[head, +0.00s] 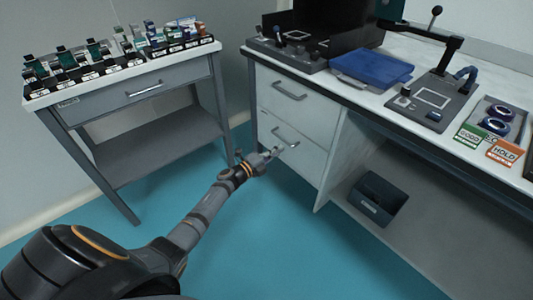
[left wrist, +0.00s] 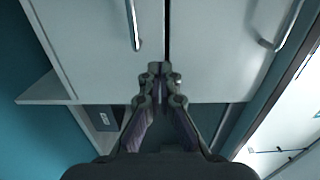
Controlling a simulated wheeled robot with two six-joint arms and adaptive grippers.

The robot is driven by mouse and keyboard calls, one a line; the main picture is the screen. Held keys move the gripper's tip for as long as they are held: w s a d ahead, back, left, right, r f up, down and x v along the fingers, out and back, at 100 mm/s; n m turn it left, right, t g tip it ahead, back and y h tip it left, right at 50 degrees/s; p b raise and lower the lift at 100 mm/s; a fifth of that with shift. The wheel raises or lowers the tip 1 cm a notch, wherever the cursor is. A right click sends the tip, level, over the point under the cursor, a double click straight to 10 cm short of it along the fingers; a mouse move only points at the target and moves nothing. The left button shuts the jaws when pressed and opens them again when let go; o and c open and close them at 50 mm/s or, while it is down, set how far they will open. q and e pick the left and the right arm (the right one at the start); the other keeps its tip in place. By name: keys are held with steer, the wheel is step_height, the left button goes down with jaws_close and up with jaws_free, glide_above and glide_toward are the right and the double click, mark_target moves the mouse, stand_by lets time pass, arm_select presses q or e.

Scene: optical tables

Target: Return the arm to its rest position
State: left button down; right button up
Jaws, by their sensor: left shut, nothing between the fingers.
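My left arm reaches in from the lower left of the head view. Its gripper (head: 271,153) is in front of the white drawer cabinet, by the lower drawer's handle (head: 286,138) in the picture. I cannot tell the exact gap to the drawer front. In the left wrist view the gripper (left wrist: 158,70) has its fingertips together, with nothing between them. Two drawer handles show there, one at upper left (left wrist: 133,25) and one at upper right (left wrist: 288,25), both apart from the fingertips. Both drawers look closed. My right gripper is not in view.
The white workbench (head: 420,132) holds a blue folded item (head: 371,67), devices and labelled trays. A dark bin (head: 378,198) sits on the shelf below. A grey side table (head: 140,107) with racks of small parts stands left. The teal floor (head: 300,255) between is clear.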

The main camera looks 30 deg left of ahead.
arm_select(q)
steer(key=v, duration=0.4)
